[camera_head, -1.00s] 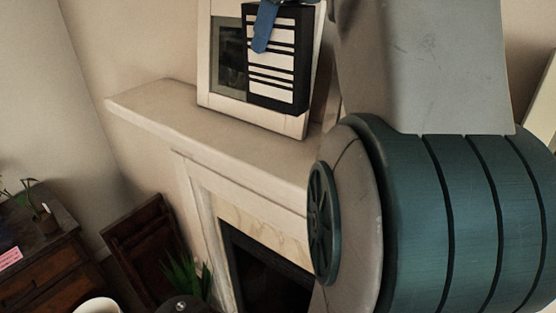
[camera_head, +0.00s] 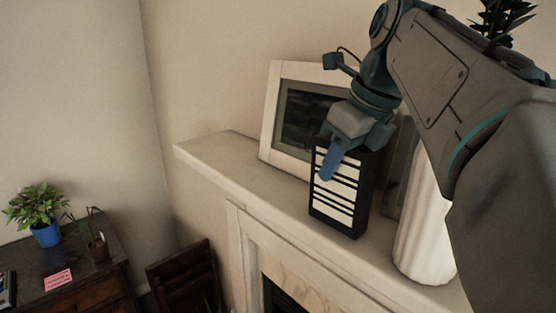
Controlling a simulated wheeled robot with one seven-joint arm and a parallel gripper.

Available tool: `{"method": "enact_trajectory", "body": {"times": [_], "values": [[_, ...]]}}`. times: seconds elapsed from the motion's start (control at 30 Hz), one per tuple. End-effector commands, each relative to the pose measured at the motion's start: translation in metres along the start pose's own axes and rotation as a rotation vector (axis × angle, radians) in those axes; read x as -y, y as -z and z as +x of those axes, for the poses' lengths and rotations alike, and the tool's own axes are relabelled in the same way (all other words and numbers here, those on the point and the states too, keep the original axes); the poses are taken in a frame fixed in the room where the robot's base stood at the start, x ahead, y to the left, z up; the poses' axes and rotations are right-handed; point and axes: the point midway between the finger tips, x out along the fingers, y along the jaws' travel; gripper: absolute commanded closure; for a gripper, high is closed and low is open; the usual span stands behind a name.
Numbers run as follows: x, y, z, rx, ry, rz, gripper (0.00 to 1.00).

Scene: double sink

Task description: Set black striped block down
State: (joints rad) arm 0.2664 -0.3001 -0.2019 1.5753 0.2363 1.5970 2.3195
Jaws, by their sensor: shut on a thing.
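The black striped block (camera_head: 339,205), black with white stripes on its front, is upright at the mantel shelf (camera_head: 216,158), in front of a framed picture. Its lower end appears at the shelf's front part; I cannot tell whether it touches the surface. My gripper (camera_head: 334,160) is at the block's top, with one blue finger over the striped face. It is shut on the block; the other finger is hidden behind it.
A white-framed picture (camera_head: 269,115) leans on the wall behind the block. A white fluted vase (camera_head: 424,235) stands close to its right. The shelf's left end is clear. A dark cabinet (camera_head: 85,258) with potted plants (camera_head: 46,234) stands lower left.

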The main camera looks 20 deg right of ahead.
Motion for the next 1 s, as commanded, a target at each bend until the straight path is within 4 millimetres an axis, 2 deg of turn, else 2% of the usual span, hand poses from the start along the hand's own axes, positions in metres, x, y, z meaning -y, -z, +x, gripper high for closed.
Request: {"method": "enact_trajectory", "body": {"times": [0.43,0.47,0.5,0.53,0.83,1.0], "values": [[0.0,0.003,0.007,0.0,0.0,0.0,0.98],[0.0,0.003,0.006,-0.001,0.0,0.0,0.62],[0.0,0.002,0.006,-0.001,0.0,0.0,0.51],[0.0,0.002,0.006,-0.001,0.0,0.0,0.46],[0.0,0.002,0.004,-0.001,0.0,0.0,0.46],[0.001,0.001,-0.008,0.001,0.002,0.001,0.46]]}}
